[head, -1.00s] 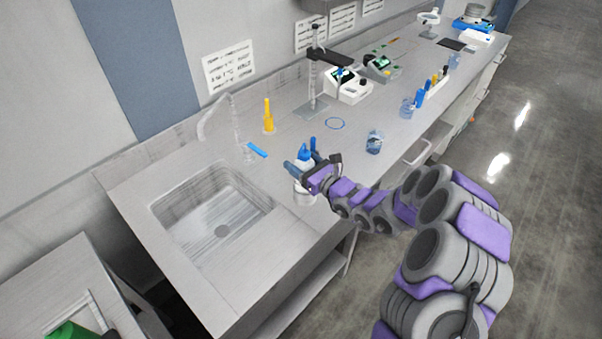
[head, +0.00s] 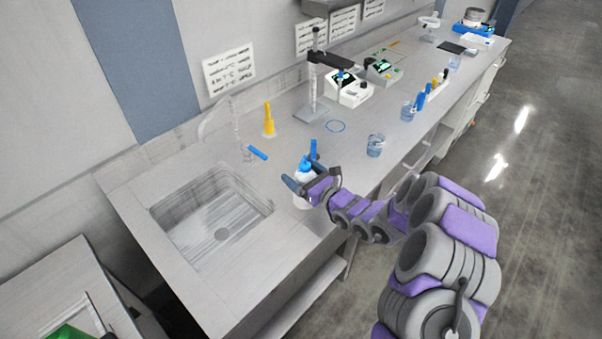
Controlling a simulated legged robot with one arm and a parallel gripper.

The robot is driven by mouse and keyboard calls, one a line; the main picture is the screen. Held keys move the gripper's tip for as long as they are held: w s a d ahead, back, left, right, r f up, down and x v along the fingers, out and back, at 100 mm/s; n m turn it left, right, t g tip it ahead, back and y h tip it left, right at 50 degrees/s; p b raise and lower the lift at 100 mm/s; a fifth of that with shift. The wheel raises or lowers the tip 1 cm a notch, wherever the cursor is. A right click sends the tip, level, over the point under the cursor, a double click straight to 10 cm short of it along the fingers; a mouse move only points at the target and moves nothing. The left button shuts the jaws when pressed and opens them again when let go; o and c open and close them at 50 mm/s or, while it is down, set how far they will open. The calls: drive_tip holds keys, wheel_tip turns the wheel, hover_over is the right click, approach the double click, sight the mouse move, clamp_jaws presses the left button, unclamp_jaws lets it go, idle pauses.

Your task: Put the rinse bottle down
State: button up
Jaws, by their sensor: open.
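The rinse bottle (head: 303,173), white with a blue cap, stands on the counter to the right of the sink, close to the front edge. My gripper (head: 300,180) is open, with its fingers around the upper part of the bottle. The fingers and wrist hide part of the bottle's middle. Whether the fingers touch it, I cannot tell.
The sink (head: 212,220) with its faucet lies left of the bottle. A yellow bottle (head: 268,120) and a stand (head: 313,85) are behind. Counter between these is bare.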

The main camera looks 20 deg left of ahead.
drive_tip(key=shift+d, duration=0.25)
drive_tip(key=p+v, duration=0.1)
drive_tip(key=v, duration=1)
drive_tip(key=shift+s+d+p, duration=0.25)
drive_tip(key=shift+p, duration=0.15)
drive_tip(key=shift+r, duration=0.1)
